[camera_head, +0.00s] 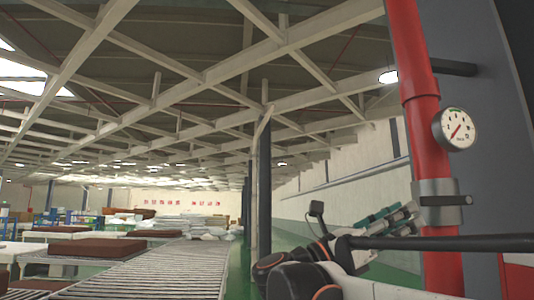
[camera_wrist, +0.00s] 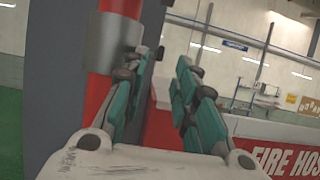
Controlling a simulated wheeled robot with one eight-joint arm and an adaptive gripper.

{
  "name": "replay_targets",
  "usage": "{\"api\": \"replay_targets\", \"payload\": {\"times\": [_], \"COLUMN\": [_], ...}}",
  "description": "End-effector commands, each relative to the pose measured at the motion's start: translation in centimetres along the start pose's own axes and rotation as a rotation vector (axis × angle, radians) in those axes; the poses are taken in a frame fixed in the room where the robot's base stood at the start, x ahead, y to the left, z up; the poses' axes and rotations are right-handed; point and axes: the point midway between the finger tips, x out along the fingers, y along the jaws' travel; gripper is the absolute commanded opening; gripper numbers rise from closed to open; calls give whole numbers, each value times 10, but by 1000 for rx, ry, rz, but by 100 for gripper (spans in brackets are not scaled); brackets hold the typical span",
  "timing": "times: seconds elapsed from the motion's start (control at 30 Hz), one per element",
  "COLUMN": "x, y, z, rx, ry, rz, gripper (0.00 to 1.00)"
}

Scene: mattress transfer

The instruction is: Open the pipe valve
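The red pipe (camera_head: 415,60) stands upright at the right of the head view and shows at upper left in the wrist view (camera_wrist: 100,92). The valve is a grey metal collar (camera_head: 428,190) around it, with a short dark handle (camera_head: 460,200) pointing right. The collar also shows in the wrist view (camera_wrist: 112,45). My gripper (camera_head: 408,217) has teal fingers just left of the pipe, by the collar's lower part. In the wrist view the fingers (camera_wrist: 163,62) are apart with nothing clearly held. The left finger overlaps the collar's edge; contact cannot be told.
A round gauge (camera_head: 455,129) sits on the pipe above the collar. A dark grey column (camera_head: 480,110) stands behind it. A red fire-hose box (camera_wrist: 270,130) is at lower right in the wrist view. A roller conveyor (camera_head: 150,270) runs at left.

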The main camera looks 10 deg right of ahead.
Motion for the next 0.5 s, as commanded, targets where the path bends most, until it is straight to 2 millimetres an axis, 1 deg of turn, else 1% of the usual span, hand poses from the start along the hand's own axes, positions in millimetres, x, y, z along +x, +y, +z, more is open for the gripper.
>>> {"api": "replay_targets", "payload": {"times": [0.17,0.5], "x": [26,93], "y": [0,0], "z": [0,0], "rx": [-1,0], "ry": [1,2], "rz": [-4,-3], "gripper": [27,27]}}
